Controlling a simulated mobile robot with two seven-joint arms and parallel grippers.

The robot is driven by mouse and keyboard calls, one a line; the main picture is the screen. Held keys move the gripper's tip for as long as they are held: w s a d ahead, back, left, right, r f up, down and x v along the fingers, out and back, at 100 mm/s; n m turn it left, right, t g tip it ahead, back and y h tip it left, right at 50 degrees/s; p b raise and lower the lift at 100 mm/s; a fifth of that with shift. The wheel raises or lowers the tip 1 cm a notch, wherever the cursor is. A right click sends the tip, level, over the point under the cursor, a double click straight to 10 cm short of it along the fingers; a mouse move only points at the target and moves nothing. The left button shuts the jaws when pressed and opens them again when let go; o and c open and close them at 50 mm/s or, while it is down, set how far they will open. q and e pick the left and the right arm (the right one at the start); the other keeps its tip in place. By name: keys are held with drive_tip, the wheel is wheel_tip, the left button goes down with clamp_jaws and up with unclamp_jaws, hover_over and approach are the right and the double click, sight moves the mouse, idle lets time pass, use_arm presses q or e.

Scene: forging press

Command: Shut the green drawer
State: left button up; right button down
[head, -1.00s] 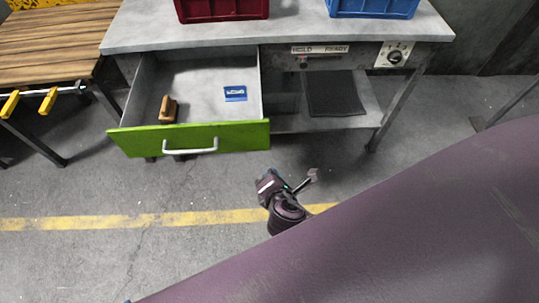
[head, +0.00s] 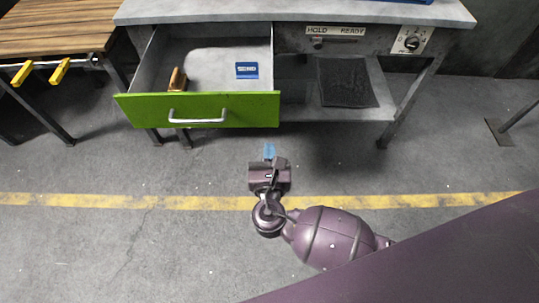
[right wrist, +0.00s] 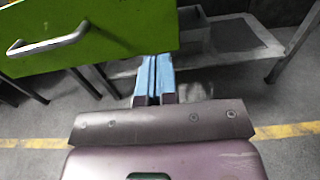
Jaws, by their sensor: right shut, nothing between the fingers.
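The green drawer (head: 240,108) stands pulled out from under the grey workbench, with a silver bar handle (head: 197,119) on its front. A brown wooden block (head: 178,79) and a blue labelled card (head: 247,70) lie inside it. My right gripper (head: 269,152) is shut and empty, in front of the drawer near its right end, apart from it in the head view. In the right wrist view the blue fingers (right wrist: 154,76) are together beside the right edge of the green front (right wrist: 110,30); I cannot tell whether they touch it. My left gripper is not in view.
The grey workbench (head: 300,12) carries a panel with a dial (head: 411,41). Its lower shelf (head: 300,104) holds a dark mat (head: 343,82). A wooden table (head: 55,30) with yellow-handled clamps stands at left. The floor before the drawer is clear.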

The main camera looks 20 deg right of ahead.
sight(269, 113)
drive_tip(key=x, duration=0.2)
drive_tip(key=b+x, duration=0.1)
drive_tip(key=x, duration=0.2)
drive_tip(key=b+x, duration=0.1)
drive_tip(key=x, duration=0.2)
drive_tip(key=shift+w+f, duration=0.15)
drive_tip(key=shift+f, duration=0.15)
drive_tip(key=shift+r+x, duration=0.2)
drive_tip(key=shift+x, duration=0.7)
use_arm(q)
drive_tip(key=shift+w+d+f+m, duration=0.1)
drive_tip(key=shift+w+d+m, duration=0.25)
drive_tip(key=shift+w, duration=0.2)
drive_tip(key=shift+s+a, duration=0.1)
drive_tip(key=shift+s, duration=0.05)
